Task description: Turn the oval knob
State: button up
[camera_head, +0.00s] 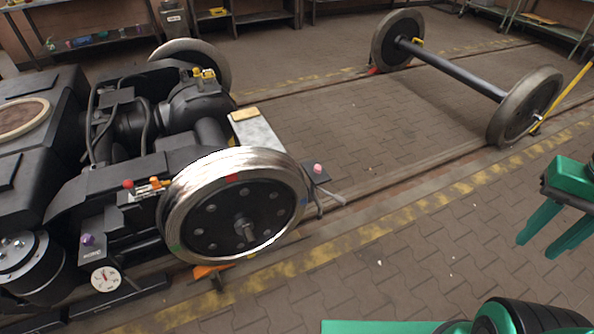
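Several small coloured knobs sit on the black tram bogie (60,205) at the left. A purple knob (87,239) is on a dark block above a white round gauge (106,279). A red knob (128,184) and an orange one (155,182) are on the frame behind the near wheel. A pink knob (318,168) is on a plate right of that wheel. I cannot tell which knob is the oval one. My green gripper (539,249) is at the right edge, fingers apart and empty, far from all the knobs.
The near wheel (240,222) stands between the floor and part of the bogie. An orange wedge (212,271) lies below it. A loose wheelset (455,68) stands on rails at the back right.

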aim_at(317, 168)
jog(key=u, duration=0.35)
jog(key=i, duration=1)
